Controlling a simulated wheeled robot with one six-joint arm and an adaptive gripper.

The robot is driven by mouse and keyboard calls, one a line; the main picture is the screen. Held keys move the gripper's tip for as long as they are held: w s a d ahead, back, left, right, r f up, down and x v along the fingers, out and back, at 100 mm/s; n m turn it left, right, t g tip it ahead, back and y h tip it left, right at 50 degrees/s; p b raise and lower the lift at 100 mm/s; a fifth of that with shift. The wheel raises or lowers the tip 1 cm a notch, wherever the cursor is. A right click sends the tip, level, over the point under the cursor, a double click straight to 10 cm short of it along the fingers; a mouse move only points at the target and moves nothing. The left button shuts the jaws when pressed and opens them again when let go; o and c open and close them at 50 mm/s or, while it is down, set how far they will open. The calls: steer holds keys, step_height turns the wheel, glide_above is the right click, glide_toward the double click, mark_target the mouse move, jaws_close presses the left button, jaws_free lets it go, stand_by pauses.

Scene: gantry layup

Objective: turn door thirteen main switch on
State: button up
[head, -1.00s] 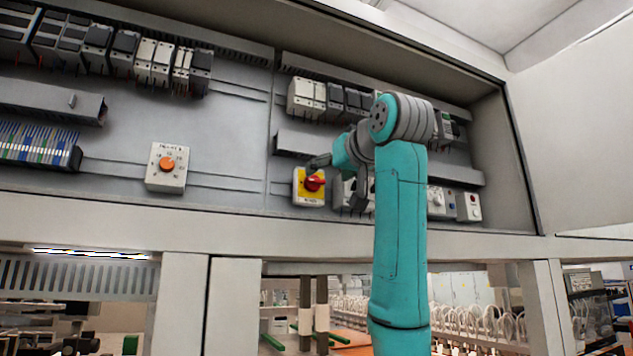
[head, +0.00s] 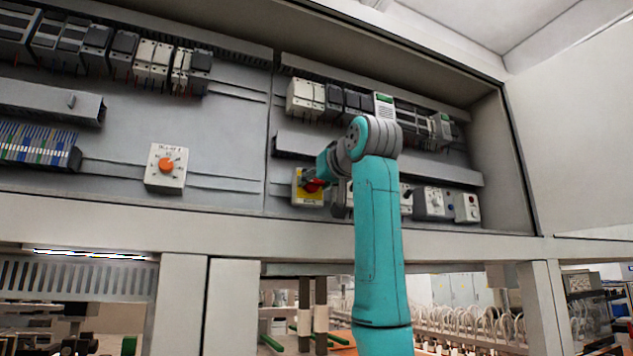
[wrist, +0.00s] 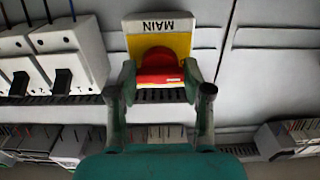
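The main switch is a yellow plate (head: 302,197) with a red rotary knob (head: 313,186) on the cabinet's back panel, partly hidden by my gripper in the head view. In the wrist view it appears upside down, with the word MAIN on its white label (wrist: 160,24) and the red knob (wrist: 160,68) below, its handle bar lying crosswise. My gripper (wrist: 159,80) is open, with one finger on each side of the red knob. Slim gaps seem to show between fingers and knob; I cannot tell whether they touch. In the head view my gripper (head: 318,174) is right at the switch.
An orange-knob selector (head: 166,165) is on the panel to the left. White breakers (wrist: 68,55) stand close beside the switch in the wrist view. A grey duct (head: 290,143) runs above it. The cabinet's lower frame (head: 200,212) lies below.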

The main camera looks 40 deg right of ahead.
steer(key=shift+c, duration=1)
steer(key=m, duration=1.7)
steer(key=shift+m, duration=0.4)
